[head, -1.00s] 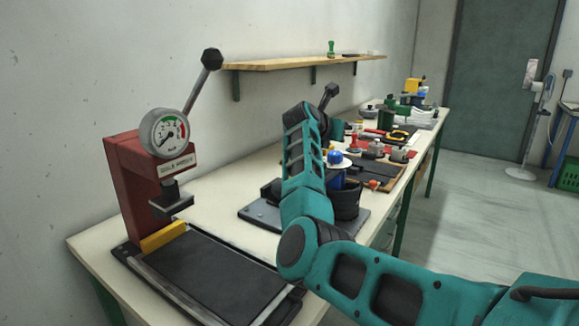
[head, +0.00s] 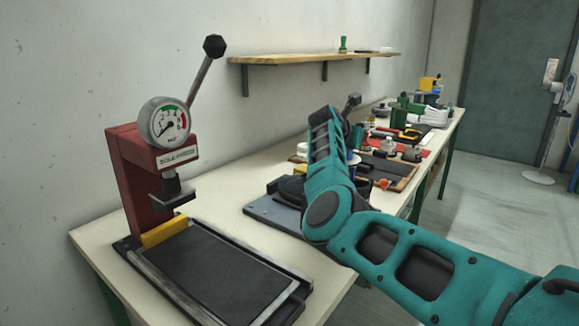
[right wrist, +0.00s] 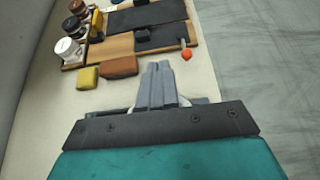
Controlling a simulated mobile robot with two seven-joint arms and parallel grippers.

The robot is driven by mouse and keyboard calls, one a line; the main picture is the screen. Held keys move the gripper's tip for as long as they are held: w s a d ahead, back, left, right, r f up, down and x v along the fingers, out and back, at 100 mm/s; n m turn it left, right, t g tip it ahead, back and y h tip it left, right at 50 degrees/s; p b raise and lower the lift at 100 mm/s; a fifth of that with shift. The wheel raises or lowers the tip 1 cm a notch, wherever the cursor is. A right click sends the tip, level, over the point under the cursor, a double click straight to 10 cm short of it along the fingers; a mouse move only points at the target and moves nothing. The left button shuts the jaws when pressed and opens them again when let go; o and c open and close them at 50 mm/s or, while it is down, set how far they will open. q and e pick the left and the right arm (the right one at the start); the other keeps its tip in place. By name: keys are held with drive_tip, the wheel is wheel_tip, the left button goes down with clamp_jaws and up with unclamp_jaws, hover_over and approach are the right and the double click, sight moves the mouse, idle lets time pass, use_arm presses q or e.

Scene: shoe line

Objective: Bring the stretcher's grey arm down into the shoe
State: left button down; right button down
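The stretcher's grey base plate (head: 268,214) lies on the bench behind my right arm. A dark shape on it (head: 291,188), likely the shoe, is mostly covered by that arm. A lever with a black knob (head: 352,100) rises behind my forearm; I cannot tell whether it belongs to the stretcher. The grey arm cannot be made out. My right gripper is hidden in the head view. In the right wrist view its grey fingers (right wrist: 157,84) are together, with nothing visible between them. My left gripper is not in view.
A red press (head: 140,185) with a gauge and lever stands at the left, behind a black tray (head: 215,268). A wooden shelf (head: 290,59) is on the wall. The wrist view shows a brown block (right wrist: 118,66), a yellow block (right wrist: 88,77) and an orange ball (right wrist: 187,55).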

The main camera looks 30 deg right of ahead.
drive_tip(key=shift+a+f, duration=0.15)
drive_tip(key=shift+f, duration=0.55)
wheel_tip(320, 180, up, 5)
drive_tip(key=p, duration=0.3)
drive_tip(key=shift+w+r, duration=0.1)
drive_tip(key=shift+r, duration=0.05)
wheel_tip(320, 180, up, 10)
drive_tip(key=shift+s, duration=0.2)
